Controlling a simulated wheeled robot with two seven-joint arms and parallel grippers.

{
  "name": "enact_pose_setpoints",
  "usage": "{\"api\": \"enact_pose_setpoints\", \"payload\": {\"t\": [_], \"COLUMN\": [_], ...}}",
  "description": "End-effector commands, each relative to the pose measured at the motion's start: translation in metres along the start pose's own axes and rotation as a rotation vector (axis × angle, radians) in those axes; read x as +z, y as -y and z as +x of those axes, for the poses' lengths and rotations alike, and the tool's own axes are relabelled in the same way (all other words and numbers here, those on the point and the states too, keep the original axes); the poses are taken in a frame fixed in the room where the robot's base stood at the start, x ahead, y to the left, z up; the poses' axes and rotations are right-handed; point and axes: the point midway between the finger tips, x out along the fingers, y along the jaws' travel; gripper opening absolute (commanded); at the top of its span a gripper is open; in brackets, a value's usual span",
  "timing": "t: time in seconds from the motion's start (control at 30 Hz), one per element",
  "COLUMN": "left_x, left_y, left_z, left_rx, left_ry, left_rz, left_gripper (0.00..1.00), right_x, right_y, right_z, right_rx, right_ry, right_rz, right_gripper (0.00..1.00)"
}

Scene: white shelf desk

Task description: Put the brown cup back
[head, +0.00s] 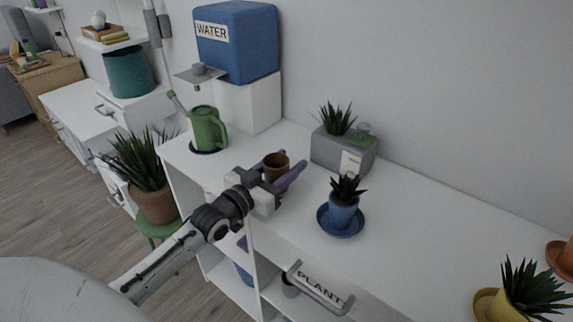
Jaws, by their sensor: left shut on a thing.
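The brown cup (276,163) is upright over the white shelf desk's top, in the middle of the head view. My left gripper (283,171) reaches in from the lower left and is shut on the cup, with its purple fingers on either side of it. The fingers and wrist hide the lower part of the cup, so I cannot tell whether it touches the desk top (420,215). My right gripper is not in view.
A green watering can (207,128) stands left of the cup, near the blue water tank (238,42). A grey planter box (335,152) and a blue potted plant on a saucer (358,227) stand to the right. A yellow pot (494,305) is at the lower right. Desk space between is clear.

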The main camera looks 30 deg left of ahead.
Motion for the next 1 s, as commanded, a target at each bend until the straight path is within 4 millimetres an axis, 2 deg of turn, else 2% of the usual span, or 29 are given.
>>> {"api": "enact_pose_setpoints", "payload": {"t": [0.23,0.27,0.37,0.73,0.87,1.0], "left_x": [0.001,0.002,0.001,-0.002,0.000,0.000], "left_y": [0.000,0.000,0.000,0.000,0.000,0.000], "left_z": [0.000,0.000,0.000,-0.001,-0.016,-0.044], "left_rx": [0.000,0.000,0.000,0.000,0.000,0.000], "left_ry": [-0.002,-0.001,-0.001,0.000,0.003,0.005], "left_rz": [0.000,0.000,0.000,0.000,0.000,0.001], "left_gripper": [0.17,0.45,0.62,0.62,0.62,0.62], "right_x": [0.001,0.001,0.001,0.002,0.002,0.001], "right_y": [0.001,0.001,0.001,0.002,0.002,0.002], "right_z": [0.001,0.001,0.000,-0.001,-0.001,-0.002], "right_rx": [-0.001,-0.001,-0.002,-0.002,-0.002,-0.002], "right_ry": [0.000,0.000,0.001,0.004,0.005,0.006], "right_rz": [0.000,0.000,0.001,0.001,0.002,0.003], "right_gripper": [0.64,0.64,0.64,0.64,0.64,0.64]}}
